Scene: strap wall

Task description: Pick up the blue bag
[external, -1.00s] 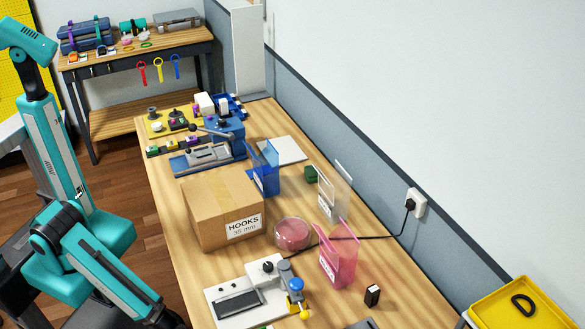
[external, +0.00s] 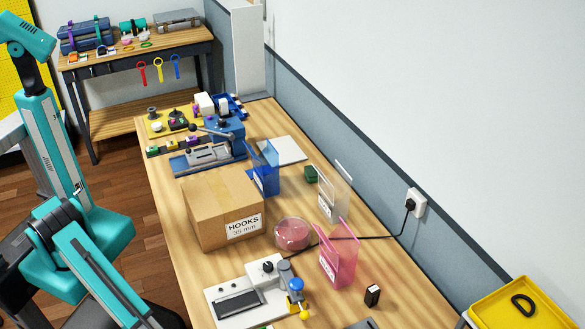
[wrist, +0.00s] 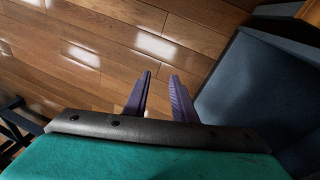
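The blue bag (external: 264,170) is a translucent, open-topped pouch with a white label. It stands upright on the bench in the external view, behind the cardboard box, which hides part of its lower left side. In the wrist view my gripper (wrist: 160,84) has its two dark fingers apart with nothing between them, above the wooden floor. My gripper does not show clearly in the external view, where my arm is at the left, off the bench and well away from the bag. The bag is not in the wrist view.
The cardboard hooks box (external: 222,212) stands in front of the bag. A blue press (external: 212,148) is behind it to the left. A clear bag (external: 331,194), a pink bag (external: 338,256) and a round tub (external: 293,235) stand to the right. A black cable crosses the bench.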

